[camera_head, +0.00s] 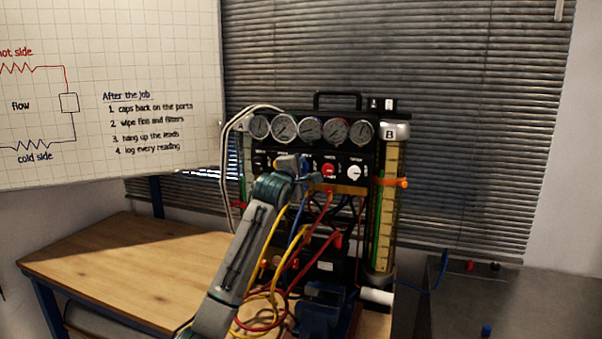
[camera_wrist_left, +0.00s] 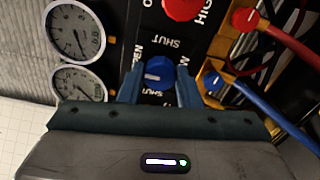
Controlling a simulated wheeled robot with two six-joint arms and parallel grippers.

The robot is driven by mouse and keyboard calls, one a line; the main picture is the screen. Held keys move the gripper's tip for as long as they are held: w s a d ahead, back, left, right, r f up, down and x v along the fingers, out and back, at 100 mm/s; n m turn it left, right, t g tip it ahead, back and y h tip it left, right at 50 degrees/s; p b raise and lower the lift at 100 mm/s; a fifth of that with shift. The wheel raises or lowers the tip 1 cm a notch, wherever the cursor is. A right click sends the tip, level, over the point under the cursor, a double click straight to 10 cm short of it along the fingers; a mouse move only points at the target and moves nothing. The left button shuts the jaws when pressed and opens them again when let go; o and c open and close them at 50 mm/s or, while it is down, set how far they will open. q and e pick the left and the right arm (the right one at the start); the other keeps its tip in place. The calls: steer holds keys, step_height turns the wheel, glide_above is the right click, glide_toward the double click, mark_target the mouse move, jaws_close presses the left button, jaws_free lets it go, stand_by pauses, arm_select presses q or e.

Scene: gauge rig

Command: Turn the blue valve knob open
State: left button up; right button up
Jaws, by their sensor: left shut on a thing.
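The blue valve knob (camera_wrist_left: 158,73) sits on the black panel of the gauge rig, with SHUT and OPEN lettering around it in the left wrist view. My left gripper (camera_wrist_left: 160,80) has one finger on each side of the knob and is shut on it. A pale mark on the knob lies roughly crosswise in that view. In the head view my left gripper (camera_head: 296,166) is at the panel below the gauges, and my arm partly hides this spot. My right gripper is not in view.
A red knob (camera_head: 329,170) and a white knob (camera_head: 354,172) sit right of the gripper. Round gauges (camera_head: 284,127) line the top. Red, yellow and blue hoses (camera_head: 303,240) hang below, close to my arm. The wooden table (camera_head: 110,262) is bare at left.

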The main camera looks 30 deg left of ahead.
arm_select(q)
steer(key=shift+f, duration=0.1)
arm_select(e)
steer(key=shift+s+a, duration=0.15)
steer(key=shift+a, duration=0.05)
arm_select(q)
steer(key=o, duration=1)
steer(key=shift+c, duration=0.2)
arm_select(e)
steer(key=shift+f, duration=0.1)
arm_select(q)
steer(key=b+v, duration=0.3)
steer(key=v, duration=0.8)
steer(key=shift+b, duration=0.35)
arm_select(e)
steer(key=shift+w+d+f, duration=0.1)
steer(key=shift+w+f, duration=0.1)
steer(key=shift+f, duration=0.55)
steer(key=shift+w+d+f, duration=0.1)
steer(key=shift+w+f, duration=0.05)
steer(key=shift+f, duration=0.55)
arm_select(q)
steer(key=shift+w+a, duration=0.1)
steer(key=shift+a, duration=0.05)
